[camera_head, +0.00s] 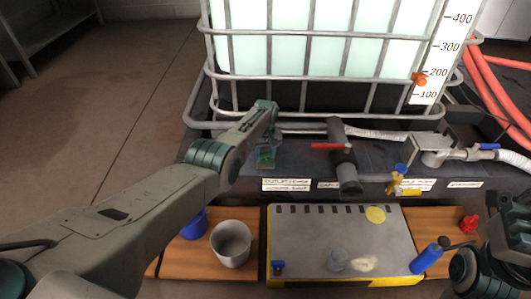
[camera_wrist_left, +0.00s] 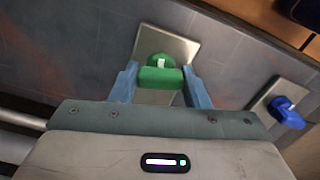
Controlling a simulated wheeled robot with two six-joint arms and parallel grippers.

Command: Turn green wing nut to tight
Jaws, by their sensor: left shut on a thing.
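The green wing nut (camera_wrist_left: 160,76) sits on a square metal plate (camera_wrist_left: 180,45) and has a white mark on its round hub. My left gripper (camera_wrist_left: 160,88) has one finger on each side of the nut's wing and is shut on it in the left wrist view. In the head view the green nut (camera_head: 265,155) shows small at the end of my left arm, with my left gripper (camera_head: 266,150) partly covering it. My right arm is at the right edge of the head view; its fingertips cannot be made out clearly.
A blue wing nut (camera_wrist_left: 287,112) sits on another plate nearby. A red-handled valve (camera_head: 333,147) and a yellow and blue valve (camera_head: 398,180) stand to the right. Below are a grey cup (camera_head: 231,244), a yellow-edged tray (camera_head: 310,225) and a blue-handled tool (camera_head: 427,257). A caged tank (camera_head: 330,55) stands behind.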

